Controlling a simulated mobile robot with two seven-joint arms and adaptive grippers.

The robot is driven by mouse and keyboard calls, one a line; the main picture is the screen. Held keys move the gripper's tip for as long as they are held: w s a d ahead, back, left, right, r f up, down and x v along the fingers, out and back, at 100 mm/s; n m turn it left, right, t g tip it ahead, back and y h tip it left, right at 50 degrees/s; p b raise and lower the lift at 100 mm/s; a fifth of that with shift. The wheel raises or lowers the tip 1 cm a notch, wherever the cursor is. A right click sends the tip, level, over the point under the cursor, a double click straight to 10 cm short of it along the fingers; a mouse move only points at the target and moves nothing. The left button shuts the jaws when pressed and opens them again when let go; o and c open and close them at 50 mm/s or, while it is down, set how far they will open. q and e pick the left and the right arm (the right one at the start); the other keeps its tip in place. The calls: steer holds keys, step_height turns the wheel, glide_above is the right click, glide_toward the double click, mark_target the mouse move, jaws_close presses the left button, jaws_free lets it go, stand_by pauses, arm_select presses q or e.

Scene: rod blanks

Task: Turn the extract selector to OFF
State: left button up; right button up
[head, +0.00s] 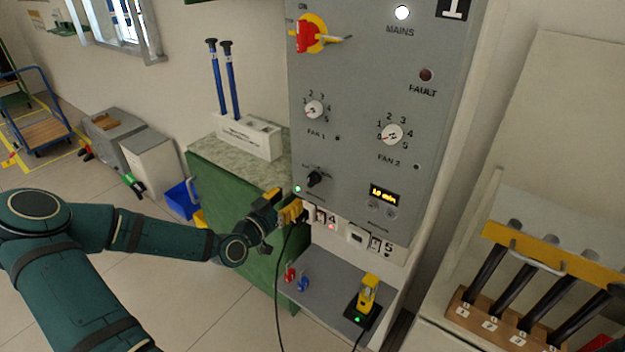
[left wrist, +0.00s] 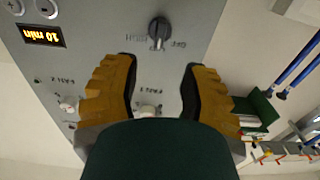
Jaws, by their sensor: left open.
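The extract selector (head: 314,179) is a black knob low on the left of the grey panel (head: 360,70). In the left wrist view, which is upside down, the knob (left wrist: 158,30) shows at top centre, with an OFF label to its right. I cannot tell its setting surely. My left gripper (head: 292,211) is at the panel's lower left edge, just below the knob in the head view. In the left wrist view, its yellow fingers (left wrist: 158,68) are open and empty, with the knob beyond their tips, roughly centred. My right gripper is not in view.
A red-and-yellow main switch (head: 310,35), fan 1 knob (head: 314,110), fan 2 knob (head: 392,134) and timer display (head: 384,195) share the panel. A green cabinet (head: 235,215) stands left. A shelf below holds a yellow device (head: 368,292). A rod rack (head: 530,300) stands right.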

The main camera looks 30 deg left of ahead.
mark_target(309, 181)
arm_select(q)
steer(key=w, duration=1)
steer(key=shift+w+d, duration=0.15)
steer(key=shift+d, duration=0.25)
steer(key=shift+c, duration=0.4)
jaws_close()
